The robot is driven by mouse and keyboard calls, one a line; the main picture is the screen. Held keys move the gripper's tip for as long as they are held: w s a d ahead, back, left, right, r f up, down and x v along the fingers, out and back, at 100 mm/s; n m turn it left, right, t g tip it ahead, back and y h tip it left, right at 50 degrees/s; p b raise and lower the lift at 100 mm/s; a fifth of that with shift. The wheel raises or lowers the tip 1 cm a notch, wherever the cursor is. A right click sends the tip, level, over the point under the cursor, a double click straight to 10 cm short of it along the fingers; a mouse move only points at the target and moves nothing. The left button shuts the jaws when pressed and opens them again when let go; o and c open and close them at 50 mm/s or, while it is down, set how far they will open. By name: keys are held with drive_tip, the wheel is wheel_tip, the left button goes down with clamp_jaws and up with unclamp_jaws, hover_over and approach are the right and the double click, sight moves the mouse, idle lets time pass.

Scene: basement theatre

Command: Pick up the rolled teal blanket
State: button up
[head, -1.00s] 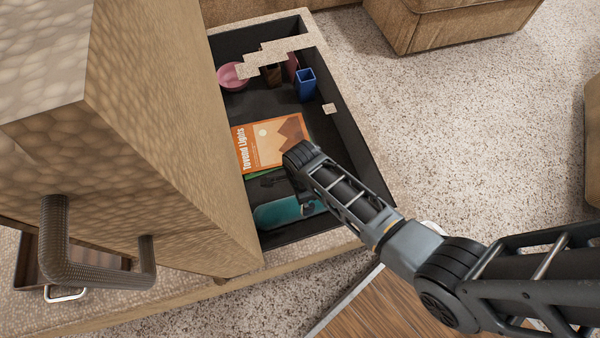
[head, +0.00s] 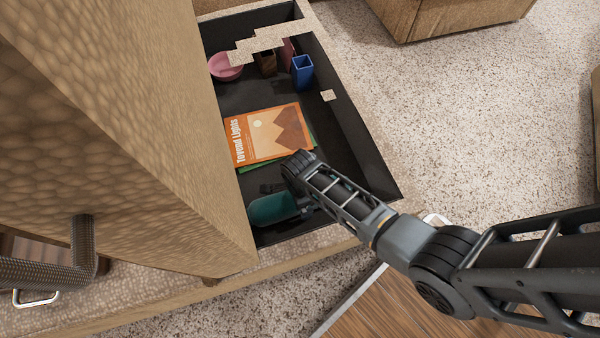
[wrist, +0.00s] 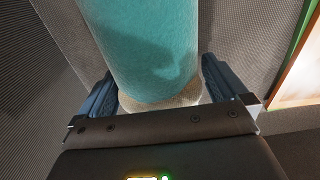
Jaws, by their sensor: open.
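The rolled teal blanket (head: 272,209) lies in the near end of the dark open drawer (head: 340,150), below the magazine. My gripper is over its right part in the head view, where my wrist hides its fingers. In the wrist view the teal roll (wrist: 150,50) runs up from between the two fingers of my gripper (wrist: 162,95). The fingers are open, one on each side of the roll, and a pale band shows at the roll's near end. I cannot tell whether either finger touches it.
An orange magazine (head: 268,135) lies on a green one just beyond my gripper. A pink bowl (head: 225,67), a blue holder (head: 302,72) and a brown cup (head: 266,63) stand at the far end. The drawer walls enclose the space; a large tan cabinet (head: 140,110) rises at left.

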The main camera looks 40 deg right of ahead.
drive_tip(key=c, duration=1.1)
drive_tip(key=shift+r, duration=0.1)
